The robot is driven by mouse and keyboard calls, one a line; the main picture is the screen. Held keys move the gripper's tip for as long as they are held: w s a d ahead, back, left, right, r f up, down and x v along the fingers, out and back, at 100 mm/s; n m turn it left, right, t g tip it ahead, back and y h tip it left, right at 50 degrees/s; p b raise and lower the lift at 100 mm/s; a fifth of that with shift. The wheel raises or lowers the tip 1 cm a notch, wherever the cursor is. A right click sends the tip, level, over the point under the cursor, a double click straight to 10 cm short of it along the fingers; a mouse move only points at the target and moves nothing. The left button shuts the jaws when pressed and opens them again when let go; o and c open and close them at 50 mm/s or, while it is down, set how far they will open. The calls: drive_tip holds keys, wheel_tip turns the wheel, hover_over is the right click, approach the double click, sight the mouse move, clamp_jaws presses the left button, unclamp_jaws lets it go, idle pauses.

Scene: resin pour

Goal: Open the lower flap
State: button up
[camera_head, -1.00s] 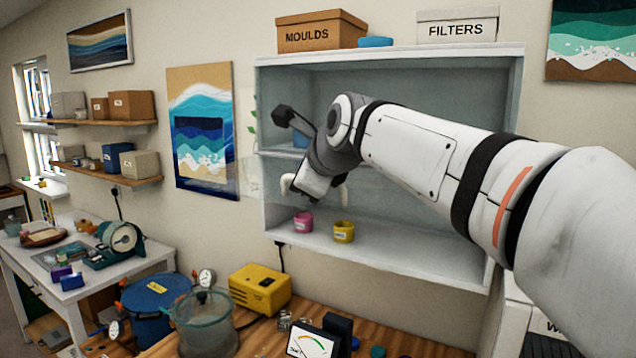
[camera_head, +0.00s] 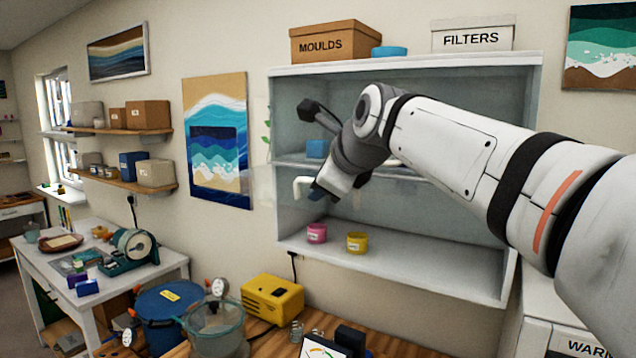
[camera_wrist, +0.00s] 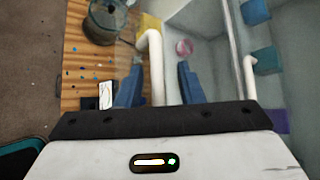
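The wall cabinet (camera_head: 405,262) has clear, see-through flaps, and their edges are faint. A white bar handle (camera_head: 301,186) shows beside my gripper (camera_head: 325,193) in the head view; its middle is hidden behind the gripper. In the wrist view my gripper (camera_wrist: 160,88) has two blue fingers spread apart. A white handle (camera_wrist: 152,45) runs between them, with a gap visible to the right finger. Contact with the left finger is unclear. A second white handle (camera_wrist: 250,78) is farther right in the wrist view. How far the lower flap stands open is unclear.
A pink cup (camera_head: 317,234) and a yellow cup (camera_head: 357,242) stand on the cabinet's bottom shelf. Below are a yellow machine (camera_head: 272,298), a clear chamber (camera_head: 216,330) and a blue pot (camera_head: 162,312) on the wooden bench. Boxes sit on top of the cabinet.

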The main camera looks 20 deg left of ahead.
drive_tip(key=shift+a+f, duration=0.1)
drive_tip(key=shift+a, duration=0.2)
drive_tip(key=shift+s+d+r, duration=0.2)
drive_tip(key=shift+d+r, duration=0.05)
drive_tip(key=shift+d, duration=0.2)
drive_tip(key=b+v, duration=0.2)
drive_tip(key=v, duration=0.4)
drive_tip(key=shift+s+r, duration=0.2)
drive_tip(key=shift+s, duration=0.15)
